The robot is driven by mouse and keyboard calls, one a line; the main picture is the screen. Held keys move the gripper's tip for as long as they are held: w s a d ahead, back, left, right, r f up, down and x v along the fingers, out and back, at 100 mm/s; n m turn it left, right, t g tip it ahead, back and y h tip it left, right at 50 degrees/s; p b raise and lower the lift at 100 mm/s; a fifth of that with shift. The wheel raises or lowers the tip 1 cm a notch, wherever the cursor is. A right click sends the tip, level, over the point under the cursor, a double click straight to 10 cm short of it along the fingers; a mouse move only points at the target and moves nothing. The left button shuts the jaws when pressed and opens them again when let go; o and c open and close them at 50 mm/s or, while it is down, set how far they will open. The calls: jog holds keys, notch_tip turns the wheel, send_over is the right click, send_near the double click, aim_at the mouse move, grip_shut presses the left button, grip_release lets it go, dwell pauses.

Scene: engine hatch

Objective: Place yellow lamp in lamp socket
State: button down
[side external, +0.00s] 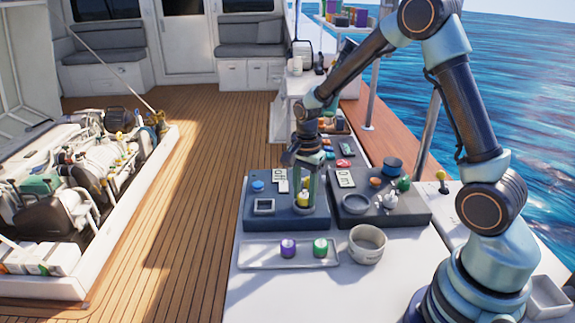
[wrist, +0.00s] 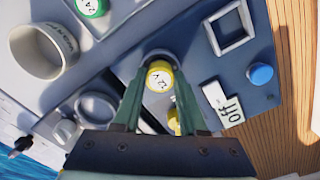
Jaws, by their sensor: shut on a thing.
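The yellow lamp (wrist: 158,76) is between my gripper's fingertips (wrist: 158,82) in the wrist view, with its marked top facing the camera. In the side view the yellow lamp (side external: 303,198) shows low between the fingers, over the left blue-grey panel (side external: 258,218). My gripper (side external: 306,190) points down and is shut on the lamp. A dark round rim (wrist: 157,54), which looks like the lamp socket, shows around the lamp's far side. I cannot tell how deep the lamp sits in it. A second yellow patch (wrist: 174,120) shows between the fingers, partly hidden.
A white tray (side external: 262,263) in front holds a purple lamp (side external: 288,248) and a green lamp (side external: 320,247). A pale round cup (side external: 367,246) stands beside it. The left panel also has a blue knob (wrist: 261,74), a square frame (wrist: 230,27) and an "Off" label (wrist: 232,110).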

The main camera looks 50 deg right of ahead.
aim_at(304, 195)
jog(key=shift+f, duration=0.1)
jog(key=shift+c, duration=2.3)
grip_release()
notch_tip(304, 195, up, 11)
jog(key=s+a+r+n+t, duration=0.2)
jog(key=s+a+r+n, duration=0.1)
jog(key=s+n, duration=0.3)
jog(key=s+a+r+n+t, duration=0.3)
jog(key=s+n, duration=0.3)
jog(key=n, duration=0.4)
jog(key=shift+s+r+n+t, duration=0.15)
jog(key=shift+r+n+t, duration=0.2)
jog(key=shift+r, duration=0.5)
